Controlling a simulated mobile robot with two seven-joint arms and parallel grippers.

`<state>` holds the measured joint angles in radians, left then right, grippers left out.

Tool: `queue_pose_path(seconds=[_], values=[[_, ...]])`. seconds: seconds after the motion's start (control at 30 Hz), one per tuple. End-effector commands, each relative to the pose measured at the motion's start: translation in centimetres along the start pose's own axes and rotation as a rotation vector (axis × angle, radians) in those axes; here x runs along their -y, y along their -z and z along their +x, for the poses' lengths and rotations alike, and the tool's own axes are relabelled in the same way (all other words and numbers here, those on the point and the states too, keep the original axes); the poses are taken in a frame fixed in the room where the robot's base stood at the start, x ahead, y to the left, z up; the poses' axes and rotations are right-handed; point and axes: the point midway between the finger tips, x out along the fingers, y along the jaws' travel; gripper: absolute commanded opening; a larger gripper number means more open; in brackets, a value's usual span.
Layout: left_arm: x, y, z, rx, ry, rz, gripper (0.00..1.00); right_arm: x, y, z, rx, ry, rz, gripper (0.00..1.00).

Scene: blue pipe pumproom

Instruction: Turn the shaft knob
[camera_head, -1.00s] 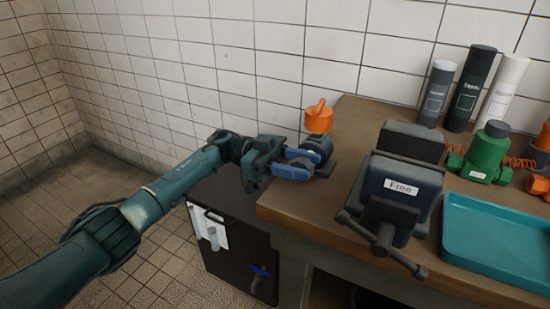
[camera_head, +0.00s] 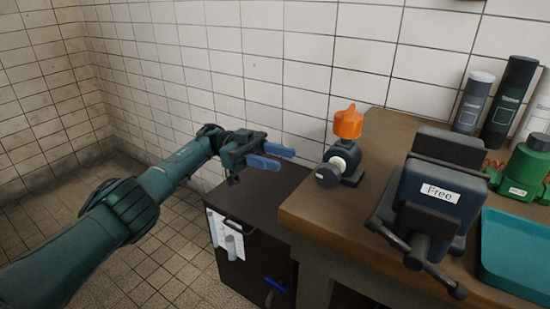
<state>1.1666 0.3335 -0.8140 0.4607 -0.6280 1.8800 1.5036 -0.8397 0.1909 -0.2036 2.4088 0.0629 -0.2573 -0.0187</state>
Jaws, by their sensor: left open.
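A small dark device (camera_head: 352,176) stands at the left end of the brown workbench, by the tiled wall. A dark round knob (camera_head: 327,176) sits on a pale shaft (camera_head: 340,163) at its front left side. An orange cap-like knob (camera_head: 348,122) is on its top. The name "shaft knob" best fits the dark one. My left gripper (camera_head: 287,159) is left of the device, its blue fingers pointing right toward it. It is open and empty, with a clear gap to the dark knob. My right gripper is not in view.
A vise (camera_head: 438,195) labelled "Free" stands on the workbench (camera_head: 310,207) right of the device, its handle bar jutting forward. A teal tray (camera_head: 515,255), a green device (camera_head: 525,170) and several bottles (camera_head: 508,100) are further right. A dark cabinet (camera_head: 255,225) stands below my gripper.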

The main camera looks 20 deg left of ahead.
Motion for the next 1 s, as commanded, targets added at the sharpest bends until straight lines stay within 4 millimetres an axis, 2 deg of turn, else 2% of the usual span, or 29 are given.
queue_pose_path(seconds=[0.17,0.5,0.67,0.87,1.0], values=[[0.0,0.2,0.0,0.014,-0.005,0.005,0.42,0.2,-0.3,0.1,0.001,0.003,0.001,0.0],[0.1,1.2,-0.8,0.094,-0.009,0.007,0.42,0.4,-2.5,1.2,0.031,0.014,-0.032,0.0],[0.0,1.4,-1.1,0.104,-0.001,0.0,0.42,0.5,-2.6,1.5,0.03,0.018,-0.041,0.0],[0.0,1.4,0.2,0.104,-0.002,-0.001,0.42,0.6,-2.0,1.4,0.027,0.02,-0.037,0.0],[-0.1,1.2,2.2,0.104,-0.005,-0.001,0.42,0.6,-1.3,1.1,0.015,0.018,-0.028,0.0]])
